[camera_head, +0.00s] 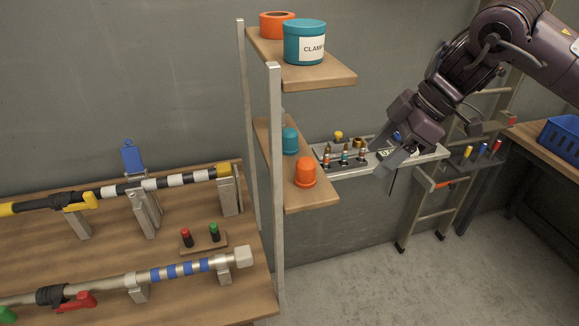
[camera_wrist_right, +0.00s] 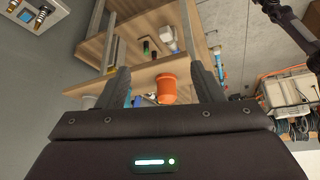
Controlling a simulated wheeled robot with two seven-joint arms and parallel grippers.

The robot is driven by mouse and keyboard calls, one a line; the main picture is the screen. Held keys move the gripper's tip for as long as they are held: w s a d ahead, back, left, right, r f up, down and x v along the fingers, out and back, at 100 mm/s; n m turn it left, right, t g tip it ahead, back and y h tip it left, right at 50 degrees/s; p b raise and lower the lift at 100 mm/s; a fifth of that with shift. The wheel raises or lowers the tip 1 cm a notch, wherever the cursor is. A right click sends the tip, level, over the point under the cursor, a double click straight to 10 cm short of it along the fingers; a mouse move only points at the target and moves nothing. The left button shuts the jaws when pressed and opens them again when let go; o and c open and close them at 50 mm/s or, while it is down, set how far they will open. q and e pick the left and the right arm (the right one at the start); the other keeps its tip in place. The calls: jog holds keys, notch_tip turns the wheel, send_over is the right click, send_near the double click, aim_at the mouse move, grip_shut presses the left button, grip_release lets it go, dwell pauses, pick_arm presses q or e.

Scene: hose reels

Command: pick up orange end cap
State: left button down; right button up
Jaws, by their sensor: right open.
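The orange end cap (camera_head: 306,172) stands on the lower wooden shelf (camera_head: 310,198), near its front right edge. In the right wrist view the orange cap (camera_wrist_right: 167,88) shows between the two fingers, some way beyond them. My right gripper (camera_head: 388,160) is open and empty, to the right of the shelf and apart from the cap. Its fingers also show in the right wrist view (camera_wrist_right: 165,92). A teal cap (camera_head: 289,140) stands behind the orange one on the same shelf. My left gripper is not in view.
A teal tub marked CLAMP (camera_head: 304,42) and an orange ring-shaped tub (camera_head: 277,25) stand on the upper shelf. A metal post (camera_head: 275,180) rises at the shelf's left front. A grey tray with small fittings (camera_head: 343,156) lies behind the gripper.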

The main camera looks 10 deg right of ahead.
aim_at(310, 160)
jog(key=w+a, duration=0.1)
jog(key=a, duration=0.5)
jog(key=w+a+b, duration=0.1)
jog(key=a, duration=0.2)
jog(key=shift+w+r, duration=0.3)
jog(key=shift+w+a+p, duration=0.25)
jog(key=shift+a+p, duration=0.15)
jog(key=shift+a, duration=0.3)
jog(key=p+x, duration=0.1)
jog(key=x, duration=0.4)
jog(key=shift+a, duration=0.1)
jog(key=shift+f, duration=0.15)
jog(key=c, duration=1.1)
jog(key=shift+o, duration=0.2)
